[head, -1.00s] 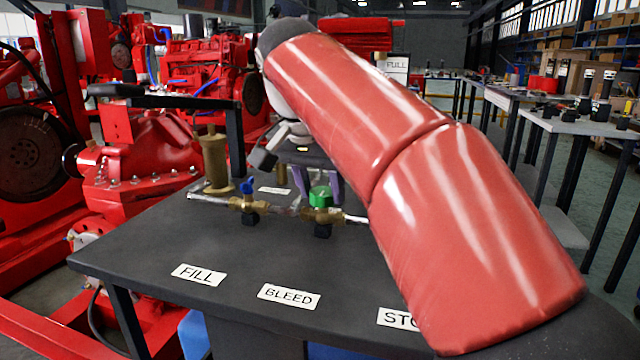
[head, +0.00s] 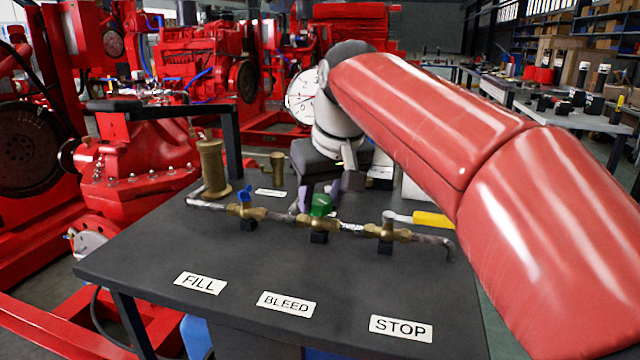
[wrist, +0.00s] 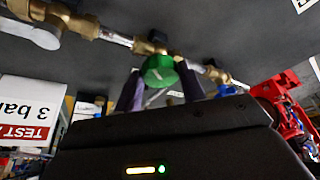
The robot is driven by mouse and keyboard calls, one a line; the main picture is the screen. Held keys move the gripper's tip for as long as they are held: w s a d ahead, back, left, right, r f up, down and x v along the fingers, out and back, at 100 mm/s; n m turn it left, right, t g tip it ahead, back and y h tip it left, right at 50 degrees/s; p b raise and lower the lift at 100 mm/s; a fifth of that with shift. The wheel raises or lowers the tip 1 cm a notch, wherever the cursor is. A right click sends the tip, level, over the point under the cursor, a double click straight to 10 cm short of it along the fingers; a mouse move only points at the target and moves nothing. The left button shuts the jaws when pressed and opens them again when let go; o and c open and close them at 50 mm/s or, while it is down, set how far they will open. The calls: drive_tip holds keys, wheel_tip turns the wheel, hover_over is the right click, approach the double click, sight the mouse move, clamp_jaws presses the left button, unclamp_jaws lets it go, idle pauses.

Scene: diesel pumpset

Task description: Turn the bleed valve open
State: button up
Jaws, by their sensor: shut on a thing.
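The bleed valve is the middle brass valve on the pipe, behind the BLEED label (head: 286,304). Its green knob (head: 321,205) also shows in the wrist view (wrist: 159,70). My gripper (wrist: 160,80) has its two purple fingers on either side of the green knob and is shut on it. In the head view my gripper (head: 318,199) comes at the knob from behind, and the knob and valve partly hide the fingers.
On the same pipe, a blue-handled valve (head: 245,195) stands left and a yellow-levered valve (head: 432,220) right. A brass cylinder (head: 212,167) stands at the left end. A white gauge (head: 301,97) is behind my arm. The table front (head: 250,265) is clear except for labels.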

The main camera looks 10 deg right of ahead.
drive_tip(key=n+p, duration=0.1)
drive_tip(key=n, duration=0.1)
drive_tip(key=n+g+y+p, duration=0.1)
drive_tip(key=n, duration=0.1)
drive_tip(key=n+y+p, duration=0.1)
drive_tip(key=n, duration=0.1)
drive_tip(key=shift+w+d+r+g, duration=0.15)
drive_tip(key=shift+w+d+g, duration=0.1)
drive_tip(key=shift+d+g, duration=0.05)
drive_tip(key=n+g+p, duration=0.1)
drive_tip(key=n, duration=0.2)
drive_tip(key=shift+w+n+y, duration=0.15)
drive_tip(key=shift+n+y, duration=0.25)
drive_tip(key=shift+w+n+g+p, duration=0.1)
drive_tip(key=shift+n+g+p, duration=0.45)
drive_tip(key=shift+n, duration=0.95)
drive_tip(key=o, duration=1)
